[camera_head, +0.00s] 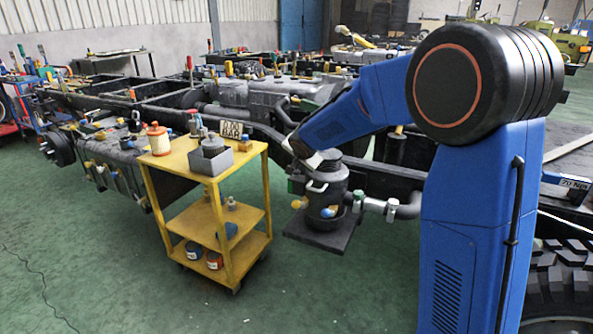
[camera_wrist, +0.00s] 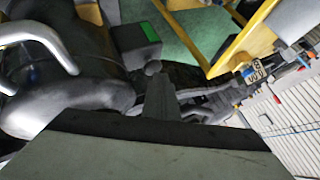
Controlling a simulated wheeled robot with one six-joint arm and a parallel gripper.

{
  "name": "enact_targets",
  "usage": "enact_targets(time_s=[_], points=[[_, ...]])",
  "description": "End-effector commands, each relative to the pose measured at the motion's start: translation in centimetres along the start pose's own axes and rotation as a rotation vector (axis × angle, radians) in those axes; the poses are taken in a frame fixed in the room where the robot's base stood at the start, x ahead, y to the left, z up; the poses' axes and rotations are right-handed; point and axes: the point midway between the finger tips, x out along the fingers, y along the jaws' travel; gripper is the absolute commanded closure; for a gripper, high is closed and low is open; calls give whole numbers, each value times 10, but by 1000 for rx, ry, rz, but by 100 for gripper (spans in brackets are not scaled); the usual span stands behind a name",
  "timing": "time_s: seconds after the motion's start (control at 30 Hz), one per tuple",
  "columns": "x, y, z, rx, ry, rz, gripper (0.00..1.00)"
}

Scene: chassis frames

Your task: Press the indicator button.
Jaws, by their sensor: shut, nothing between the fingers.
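A dark canister (camera_head: 328,196) with a domed top and a pale handle stands on a black plate beside the chassis frame. I cannot tell which is the indicator button. My gripper (camera_wrist: 158,80) is shut and empty, its narrow grey tip close below the knob. I cannot tell whether they touch. In the head view my arm's end is over the canister, largely hidden.
A yellow cart (camera_head: 208,215) stands left of the canister, carrying a grey box (camera_head: 208,160), an orange-white cylinder (camera_head: 158,139) and a display reading 0.00 BAR (camera_head: 231,130). The chassis frame (camera_head: 165,95) runs behind. Green floor is open at front left.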

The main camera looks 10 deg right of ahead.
Motion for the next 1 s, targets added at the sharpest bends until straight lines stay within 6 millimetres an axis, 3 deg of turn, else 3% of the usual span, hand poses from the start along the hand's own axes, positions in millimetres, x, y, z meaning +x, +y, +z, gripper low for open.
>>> enact_targets(time_s=[0.63,1.0], points=[[2,2,2,-1,-1,1,100],[-8,-6,-6,0,1,-1,100]])
